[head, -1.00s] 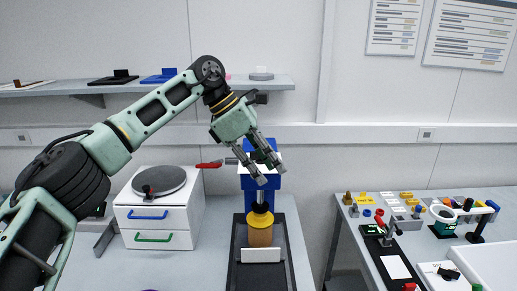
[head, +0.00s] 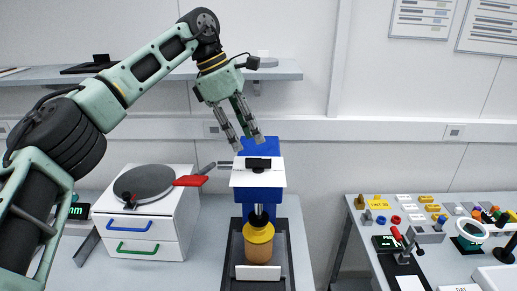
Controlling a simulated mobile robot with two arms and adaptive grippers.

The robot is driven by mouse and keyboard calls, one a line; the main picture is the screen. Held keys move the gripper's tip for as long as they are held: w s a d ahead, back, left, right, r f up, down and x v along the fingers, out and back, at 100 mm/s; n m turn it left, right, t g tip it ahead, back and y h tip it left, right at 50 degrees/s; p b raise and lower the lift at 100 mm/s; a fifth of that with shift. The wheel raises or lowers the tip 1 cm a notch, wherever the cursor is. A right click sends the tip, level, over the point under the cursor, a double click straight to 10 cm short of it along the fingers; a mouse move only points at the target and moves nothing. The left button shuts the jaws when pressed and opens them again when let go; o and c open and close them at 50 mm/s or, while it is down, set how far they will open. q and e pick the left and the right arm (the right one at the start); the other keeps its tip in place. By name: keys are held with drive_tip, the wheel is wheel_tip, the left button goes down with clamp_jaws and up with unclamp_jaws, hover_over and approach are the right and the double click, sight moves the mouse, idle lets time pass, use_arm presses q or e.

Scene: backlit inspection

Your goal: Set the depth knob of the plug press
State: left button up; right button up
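The plug press has a blue body (head: 258,195) and a white plate (head: 270,181) near its top. A black part (head: 258,163) sits on the white plate; I cannot tell whether it is the depth knob. A lever with a red handle (head: 190,181) reaches out to the left of the press. Below the plate, a dark rod meets a yellow collar (head: 258,233) on an orange-brown cylinder (head: 258,250). My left gripper (head: 248,145) is open and empty, fingers pointing down, just above the plate in the picture. My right gripper is out of view.
A white drawer unit (head: 165,222) with a round grey disc (head: 144,184) on top stands left of the press. A green-lit display (head: 76,211) is beside it. A shelf (head: 130,72) runs behind. A second table at right holds several small parts.

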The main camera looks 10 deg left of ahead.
sight(258, 158)
use_arm(q)
drive_tip(key=f, duration=0.1)
drive_tip(key=d+f, duration=0.1)
drive_tip(key=s+f+p, duration=0.1)
drive_tip(key=shift+d+f, duration=0.15)
drive_tip(key=shift+d, duration=0.15)
drive_tip(key=shift+x, duration=0.95)
drive_tip(key=shift+w+f, duration=0.25)
drive_tip(key=shift+w, duration=0.05)
drive_tip(key=shift+d, duration=0.1)
drive_tip(key=c, duration=0.4)
clamp_jaws()
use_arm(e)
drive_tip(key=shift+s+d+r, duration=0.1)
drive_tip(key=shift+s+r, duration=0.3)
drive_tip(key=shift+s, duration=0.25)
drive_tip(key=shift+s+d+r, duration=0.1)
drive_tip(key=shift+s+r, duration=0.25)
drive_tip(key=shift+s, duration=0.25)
